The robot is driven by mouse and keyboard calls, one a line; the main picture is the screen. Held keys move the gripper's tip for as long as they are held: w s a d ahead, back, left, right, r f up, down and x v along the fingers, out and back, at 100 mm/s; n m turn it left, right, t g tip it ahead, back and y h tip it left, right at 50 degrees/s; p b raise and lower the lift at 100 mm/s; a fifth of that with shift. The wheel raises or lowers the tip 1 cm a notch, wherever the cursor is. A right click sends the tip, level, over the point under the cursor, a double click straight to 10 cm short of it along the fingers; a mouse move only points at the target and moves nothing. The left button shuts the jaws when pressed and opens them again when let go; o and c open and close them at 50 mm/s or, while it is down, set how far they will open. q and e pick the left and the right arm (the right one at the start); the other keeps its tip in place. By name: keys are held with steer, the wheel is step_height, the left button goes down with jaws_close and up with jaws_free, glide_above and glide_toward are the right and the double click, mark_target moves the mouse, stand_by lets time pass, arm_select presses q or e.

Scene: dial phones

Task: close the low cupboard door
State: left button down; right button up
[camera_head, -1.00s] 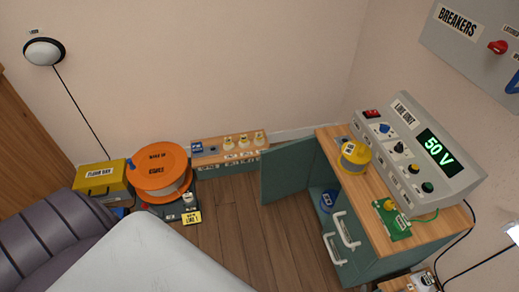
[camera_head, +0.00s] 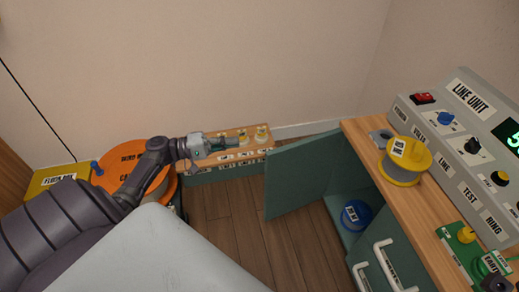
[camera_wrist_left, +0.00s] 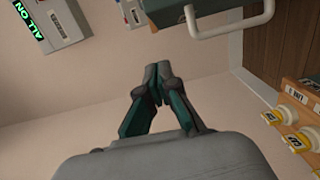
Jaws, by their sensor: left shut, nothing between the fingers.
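The low cupboard door (camera_head: 303,174) is a flat dark green panel. It stands open, swung out left from the wooden-topped cupboard, and the inside shows with a blue spool (camera_head: 355,214) in it. My left gripper (camera_head: 236,142) reaches in from the left, over the low wooden shelf, left of the door and apart from it in the picture. Its fingers are shut and empty; they meet in the left wrist view (camera_wrist_left: 158,80). A white handle (camera_wrist_left: 238,24) on a dark green panel shows ahead; I cannot tell which panel. My right gripper is not in view.
The low shelf (camera_head: 228,170) with yellow-topped insulators stands by the wall. An orange cable reel (camera_head: 118,160) is behind my arm. A yellow spool (camera_head: 404,162) and the line unit (camera_head: 455,130) stand on the cupboard top (camera_head: 365,135). Wooden floor (camera_head: 228,218) before the door is clear.

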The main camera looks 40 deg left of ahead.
arm_select(q)
steer(key=w+d+b, duration=0.1)
steer(key=w+d, duration=0.2)
steer(key=d, duration=0.5)
steer(key=shift+d+f, duration=0.1)
steer(key=shift+d, duration=0.15)
